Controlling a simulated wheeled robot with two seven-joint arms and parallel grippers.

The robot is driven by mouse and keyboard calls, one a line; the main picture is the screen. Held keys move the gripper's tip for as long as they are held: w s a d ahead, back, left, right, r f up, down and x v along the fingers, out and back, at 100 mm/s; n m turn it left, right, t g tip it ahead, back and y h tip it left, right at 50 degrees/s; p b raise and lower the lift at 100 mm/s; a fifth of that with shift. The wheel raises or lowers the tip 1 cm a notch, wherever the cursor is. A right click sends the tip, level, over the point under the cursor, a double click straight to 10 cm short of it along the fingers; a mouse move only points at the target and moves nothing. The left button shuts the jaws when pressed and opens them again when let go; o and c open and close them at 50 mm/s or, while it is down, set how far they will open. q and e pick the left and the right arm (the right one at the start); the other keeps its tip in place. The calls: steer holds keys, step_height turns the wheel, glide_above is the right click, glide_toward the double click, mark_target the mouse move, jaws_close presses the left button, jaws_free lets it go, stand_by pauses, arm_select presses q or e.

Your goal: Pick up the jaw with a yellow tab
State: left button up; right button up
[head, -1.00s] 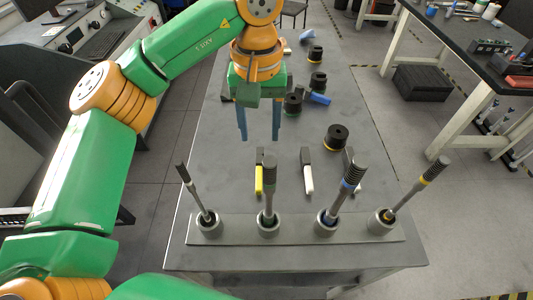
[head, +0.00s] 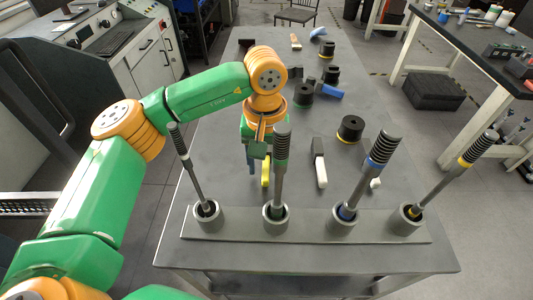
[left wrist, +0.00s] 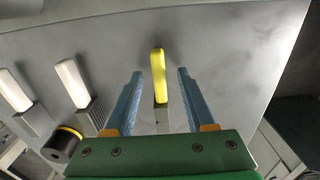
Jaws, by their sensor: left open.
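The jaw with a yellow tab (left wrist: 158,75) lies on the grey table, its yellow end between the two blue fingers in the left wrist view. In the head view only part of the yellow tab (head: 265,172) shows beside my gripper. My left gripper (left wrist: 155,85) is open around the jaw, with a gap on each side, and points down at the table. It also shows in the head view (head: 257,172), partly behind a standing rod. My right gripper is not in view.
A rack (head: 310,226) along the near table edge holds several upright rods, one close in front of my gripper. A jaw with a white tab (head: 320,167) lies to the right. Black round parts (head: 350,129) stand farther back. The table's left side is clear.

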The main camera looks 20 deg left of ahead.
arm_select(q)
steer(key=shift+w+f, duration=0.1)
steer(key=shift+f, duration=0.6)
jaws_close()
steer(key=shift+r, duration=0.1)
